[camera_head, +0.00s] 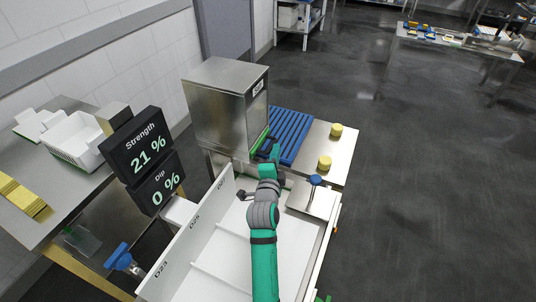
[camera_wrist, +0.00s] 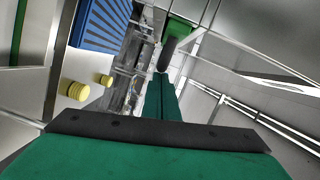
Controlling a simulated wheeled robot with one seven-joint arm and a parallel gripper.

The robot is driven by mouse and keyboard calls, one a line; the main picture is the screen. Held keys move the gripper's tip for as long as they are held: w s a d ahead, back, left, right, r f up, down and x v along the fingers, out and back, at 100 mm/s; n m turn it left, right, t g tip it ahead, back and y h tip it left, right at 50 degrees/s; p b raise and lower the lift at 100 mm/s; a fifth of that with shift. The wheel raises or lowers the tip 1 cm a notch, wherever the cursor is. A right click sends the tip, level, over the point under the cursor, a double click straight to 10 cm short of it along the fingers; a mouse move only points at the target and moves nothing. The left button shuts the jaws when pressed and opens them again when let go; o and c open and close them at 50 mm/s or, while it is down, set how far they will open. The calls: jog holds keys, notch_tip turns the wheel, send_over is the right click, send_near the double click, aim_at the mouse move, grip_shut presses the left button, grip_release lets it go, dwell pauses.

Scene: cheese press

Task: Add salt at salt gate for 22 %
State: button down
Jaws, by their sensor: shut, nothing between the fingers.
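The upper display (camera_head: 147,145) reads Strength 21 %. The lower display (camera_head: 162,188) reads Dip 0 %. A steel box with a small label (camera_head: 225,105), which may be the salt hopper, stands behind the white brine trough. In the wrist view a green block (camera_wrist: 183,28) with a dark rounded end sits just beyond my fingertips; I cannot tell whether it is the salt gate. My gripper (camera_head: 273,155) is at the foot of the steel box, by its right face. In the wrist view its green fingers (camera_wrist: 163,78) are shut and empty, close to the dark end; contact is unclear.
A blue slatted rack (camera_head: 291,133) and two yellow cheeses (camera_head: 325,162) (camera_head: 336,130) are right of the box. The white trough (camera_head: 192,236) with dividers lies below my arm. A blue-handled valve (camera_head: 119,257) is at left.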

jog(key=shift+w+a, duration=0.1)
jog(key=shift+a, duration=0.25)
jog(key=shift+a, duration=0.15)
jog(key=s+d+r, duration=0.1)
jog(key=s+d, duration=0.2)
jog(key=s, duration=0.8)
jog(key=shift+s+d+r, duration=0.2)
jog(key=shift+s+r, duration=0.05)
